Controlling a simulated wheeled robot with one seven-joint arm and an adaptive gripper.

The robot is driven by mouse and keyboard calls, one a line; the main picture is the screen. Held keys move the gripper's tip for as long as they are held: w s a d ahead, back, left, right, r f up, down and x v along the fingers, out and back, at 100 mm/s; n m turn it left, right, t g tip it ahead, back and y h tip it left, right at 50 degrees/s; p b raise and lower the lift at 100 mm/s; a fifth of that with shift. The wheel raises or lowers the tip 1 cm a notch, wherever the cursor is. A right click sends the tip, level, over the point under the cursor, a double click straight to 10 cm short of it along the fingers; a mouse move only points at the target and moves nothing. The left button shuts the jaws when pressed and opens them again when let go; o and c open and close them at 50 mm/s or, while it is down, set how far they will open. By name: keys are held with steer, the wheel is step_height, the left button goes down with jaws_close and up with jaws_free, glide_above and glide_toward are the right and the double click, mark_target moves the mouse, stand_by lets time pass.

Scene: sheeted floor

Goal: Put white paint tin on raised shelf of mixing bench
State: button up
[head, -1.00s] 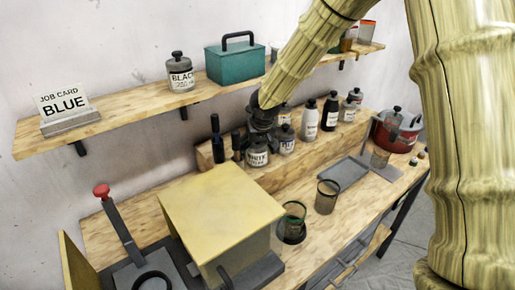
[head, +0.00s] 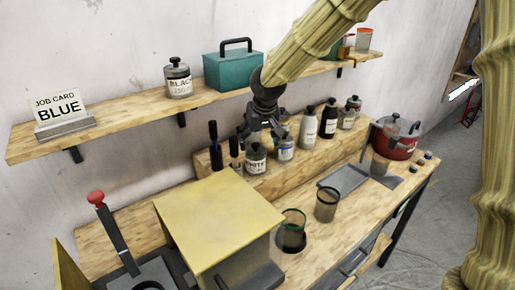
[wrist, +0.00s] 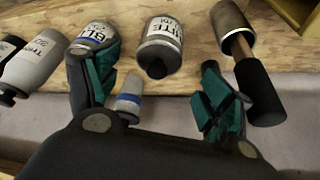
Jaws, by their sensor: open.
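The white paint tin (head: 255,161), labelled WHITE, stands upright on the raised shelf (head: 214,166) of the mixing bench, near its left end. It also shows in the wrist view (wrist: 162,42), just beyond the fingertips. My gripper (head: 262,132) is above the tin, apart from it. In the wrist view my gripper (wrist: 158,78) has its fingers spread with nothing between them. A tin with a blue label (head: 285,149) stands right of the white tin, close to one finger in the wrist view.
Dark-handled tools (head: 215,147) stand left of the white tin, bottles (head: 308,126) to the right. A yellow-topped box (head: 218,215) and mesh cups (head: 326,200) are in front.

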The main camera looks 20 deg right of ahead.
steer(key=shift+v, duration=1.55)
